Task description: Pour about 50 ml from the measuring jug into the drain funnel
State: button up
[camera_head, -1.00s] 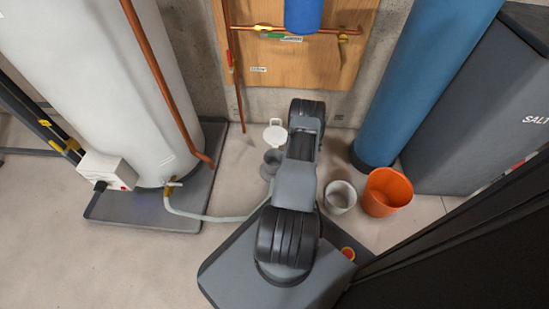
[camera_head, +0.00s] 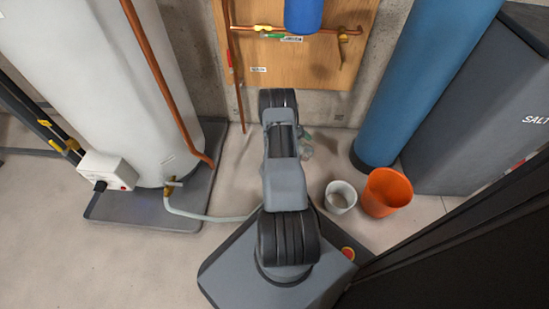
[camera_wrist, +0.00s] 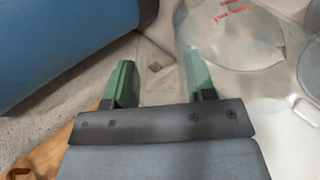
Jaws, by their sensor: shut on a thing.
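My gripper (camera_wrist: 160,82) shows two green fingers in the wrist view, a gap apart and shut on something. A clear object with red markings, which looks like the measuring jug (camera_wrist: 225,20), is beside the right finger. The exact grip is hard to make out, and I cannot tell its liquid level. In the head view a small clear shape, seemingly the jug (camera_head: 306,151), shows just right of my arm. The drain funnel cannot be made out in the head view, where my arm covers the floor in the middle.
A grey bucket (camera_head: 340,197) and an orange bucket (camera_head: 387,192) stand right of my arm. A blue cylinder (camera_head: 425,75) rises behind them. A white tank (camera_head: 110,90) stands left on a dark base, with a pale hose (camera_head: 215,217) running toward my arm. Pipes cross the wooden panel (camera_head: 285,68).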

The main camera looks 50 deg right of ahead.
jog(key=shift+w+a+r, duration=0.1)
jog(key=shift+r, duration=0.1)
jog(key=shift+w+a+f+g+h, duration=0.1)
jog(key=shift+w+a+g+h, duration=0.35)
jog(key=shift+g+h, duration=0.35)
dwell(1.2)
jog(key=shift+w+a, duration=0.1)
jog(key=shift+a, duration=0.1)
dwell(1.1)
jog(key=shift+s+d+f+t+y, duration=0.25)
jog(key=shift+s+d+t+y, duration=0.65)
jog(key=shift+t, duration=0.1)
jog(key=shift+s+d+f+t+y, duration=0.15)
jog(key=shift+d+f+t+y, duration=0.05)
jog(key=shift+f+t+y, duration=0.2)
jog(key=shift+s+d+f+t+y, duration=0.1)
jog(key=shift+d+f+t+y, duration=0.15)
jog(key=shift+f, duration=0.25)
dwell(0.7)
